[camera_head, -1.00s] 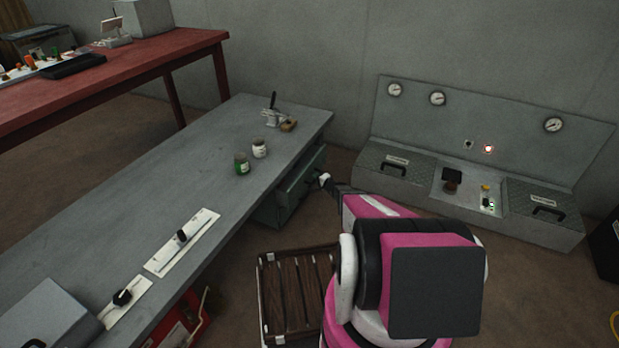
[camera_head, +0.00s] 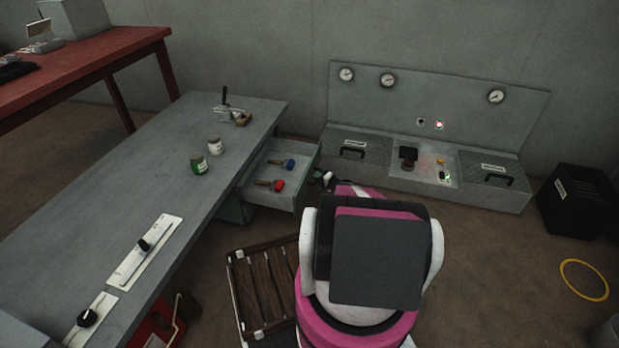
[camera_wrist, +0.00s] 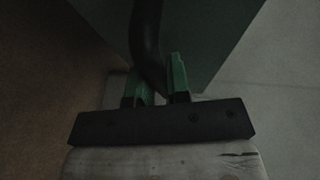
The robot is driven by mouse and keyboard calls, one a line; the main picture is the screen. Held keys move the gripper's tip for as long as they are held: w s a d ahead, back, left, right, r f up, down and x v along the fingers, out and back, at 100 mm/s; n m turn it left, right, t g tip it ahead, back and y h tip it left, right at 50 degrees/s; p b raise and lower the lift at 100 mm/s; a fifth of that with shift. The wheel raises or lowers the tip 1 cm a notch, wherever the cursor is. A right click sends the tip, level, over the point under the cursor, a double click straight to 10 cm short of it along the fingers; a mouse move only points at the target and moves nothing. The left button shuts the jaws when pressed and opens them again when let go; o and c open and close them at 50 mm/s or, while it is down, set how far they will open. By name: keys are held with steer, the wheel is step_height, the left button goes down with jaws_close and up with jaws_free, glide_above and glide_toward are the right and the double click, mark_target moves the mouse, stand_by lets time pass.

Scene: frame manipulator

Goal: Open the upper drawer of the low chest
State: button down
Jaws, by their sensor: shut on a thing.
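The low chest (camera_head: 233,208) is grey-green and sits under the far end of the grey workbench. Its upper drawer (camera_head: 300,163) is pulled out to the right. A red-headed tool (camera_head: 277,185) and a blue-headed tool (camera_head: 289,164) lie inside it. My gripper (camera_head: 327,180) is at the drawer's front, partly hidden by my arm. In the wrist view my gripper's green fingers (camera_wrist: 159,82) are shut on the dark curved drawer handle (camera_wrist: 147,38), in front of the dark green drawer front (camera_wrist: 205,35).
A slatted wooden crate (camera_head: 262,290) stands on the floor beside the workbench (camera_head: 130,190). A grey control console (camera_head: 425,150) with gauges stands against the wall beyond the drawer.

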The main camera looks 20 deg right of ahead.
steer(key=shift+s+d, duration=0.3)
steer(key=shift+d, duration=0.2)
steer(key=c, duration=1.1)
jaws_free()
steer(key=v, duration=1)
steer(key=shift+s+d, duration=0.2)
steer(key=shift+s, duration=0.15)
